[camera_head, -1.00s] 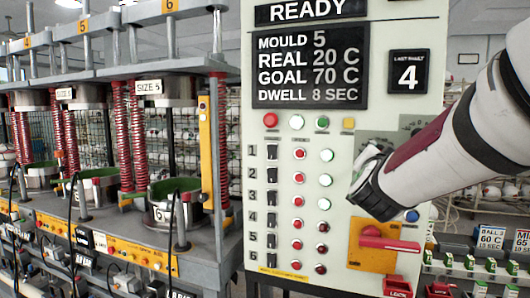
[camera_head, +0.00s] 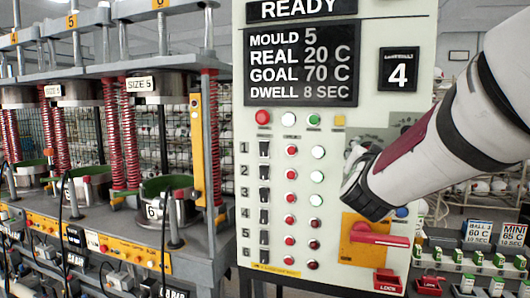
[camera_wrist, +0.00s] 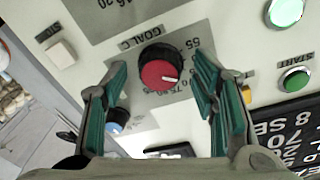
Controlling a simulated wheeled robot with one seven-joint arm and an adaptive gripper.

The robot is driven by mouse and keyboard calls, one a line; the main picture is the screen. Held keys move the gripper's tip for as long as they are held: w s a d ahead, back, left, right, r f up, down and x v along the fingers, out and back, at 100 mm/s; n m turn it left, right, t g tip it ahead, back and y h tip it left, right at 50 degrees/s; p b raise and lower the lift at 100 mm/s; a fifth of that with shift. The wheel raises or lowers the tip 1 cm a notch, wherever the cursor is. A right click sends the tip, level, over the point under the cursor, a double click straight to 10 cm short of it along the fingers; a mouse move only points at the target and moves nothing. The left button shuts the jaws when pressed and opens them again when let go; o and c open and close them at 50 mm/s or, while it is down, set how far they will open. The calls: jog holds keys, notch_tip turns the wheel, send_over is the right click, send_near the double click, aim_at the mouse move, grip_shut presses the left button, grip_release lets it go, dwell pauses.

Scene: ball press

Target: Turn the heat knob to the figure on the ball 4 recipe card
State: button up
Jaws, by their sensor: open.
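The red heat knob (camera_wrist: 158,74) sits under a "GOAL C" label in the wrist view. Its white mark points to the right of that picture, towards partly covered scale figures. My gripper (camera_wrist: 160,62) is open, with one green-padded finger on each side of the knob; I cannot tell whether either touches it. In the head view my gripper (camera_head: 358,162) is at the right side of the panel and hides the knob. The panel display (camera_head: 302,58) reads mould 5, real 20 C, goal 70 C, dwell 8 sec. The ball 4 recipe card (camera_head: 478,233) reads 60 C, 10 sec.
A red lever (camera_head: 372,235) on a yellow plate is just below my gripper. A blue button (camera_wrist: 117,122) and a green start button (camera_wrist: 294,80) flank the knob. Presses with red springs (camera_head: 130,135) stand left. A mini card (camera_head: 512,235) stands beside the ball 4 card.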

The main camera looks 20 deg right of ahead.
jog(key=v, duration=1.2)
jog(key=shift+w, duration=0.1)
jog(key=s+a+f+n+g+y, duration=0.1)
jog(key=s+a+f+n+y, duration=0.1)
jog(key=a+f+n+y, duration=0.45)
jog(key=s+a+f+n+g+y, duration=0.1)
jog(key=a+f+n+y, duration=0.15)
jog(key=a+y, duration=0.45)
jog(key=s+f+n+g+h, duration=0.1)
jog(key=s+f+g, duration=0.3)
jog(key=s, duration=0.4)
jog(key=s+f+n+g+h, duration=0.1)
jog(key=s+f+n+g, duration=0.1)
jog(key=s, duration=0.6)
jog(key=shift+s+f+g+p, duration=0.35)
jog(key=shift+f+g+p, duration=0.1)
jog(key=shift+f+g, duration=0.55)
jog(key=shift+a+r, duration=0.1)
jog(key=shift+a, duration=0.05)
jog(key=shift+c, duration=0.5)
